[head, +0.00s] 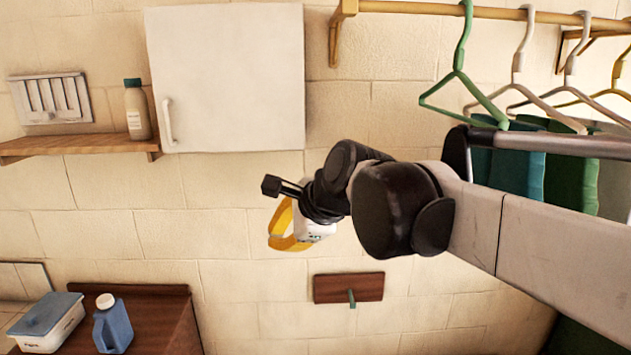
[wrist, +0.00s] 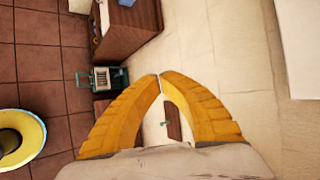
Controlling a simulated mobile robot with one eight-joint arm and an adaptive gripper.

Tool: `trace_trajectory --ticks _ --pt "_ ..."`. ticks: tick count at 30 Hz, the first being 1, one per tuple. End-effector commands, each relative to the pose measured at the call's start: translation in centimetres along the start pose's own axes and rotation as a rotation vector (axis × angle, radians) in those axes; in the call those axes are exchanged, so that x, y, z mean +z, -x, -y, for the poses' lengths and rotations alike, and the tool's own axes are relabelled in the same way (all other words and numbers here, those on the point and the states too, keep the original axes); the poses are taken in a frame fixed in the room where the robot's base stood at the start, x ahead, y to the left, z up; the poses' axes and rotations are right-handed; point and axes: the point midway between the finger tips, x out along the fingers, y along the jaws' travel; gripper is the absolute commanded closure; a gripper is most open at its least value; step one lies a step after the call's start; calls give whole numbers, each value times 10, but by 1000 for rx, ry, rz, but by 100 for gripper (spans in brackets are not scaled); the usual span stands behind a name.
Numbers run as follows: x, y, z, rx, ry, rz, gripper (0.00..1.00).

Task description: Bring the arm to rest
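My gripper (head: 274,243) hangs in front of the tiled wall in the head view, left of my dark wrist joint. Its yellow fingers bow out and come together at their ends, forming a loop. In the wrist view my gripper (wrist: 160,76) shows the two fingertips meeting, with nothing held between them. Through the gap between the fingers I see the wall and part of a dark wooden peg board. My arm reaches in from the right of the head view, clear of the wall things as far as I can see.
A white cabinet (head: 225,75) hangs above my gripper. A rail with several hangers (head: 460,75) is above my arm. The peg board (head: 340,288) is below. A blue jug (head: 113,325) and lidded box (head: 45,322) stand lower left. A yellow-rimmed round thing (wrist: 20,138) is on the floor.

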Motion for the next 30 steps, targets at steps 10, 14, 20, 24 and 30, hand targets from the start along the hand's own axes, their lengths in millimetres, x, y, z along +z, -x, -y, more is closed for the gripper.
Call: trace_trajectory --ticks 10,14,20,24,30 --pt "-184 1 -247 183 865 -275 100" --pt "-230 -2 -328 305 1131 -326 100" --pt "-266 -5 -398 438 1368 -345 100" --pt "-272 -5 -409 465 1411 -345 100" --pt "-272 -5 -409 465 1411 -345 100"
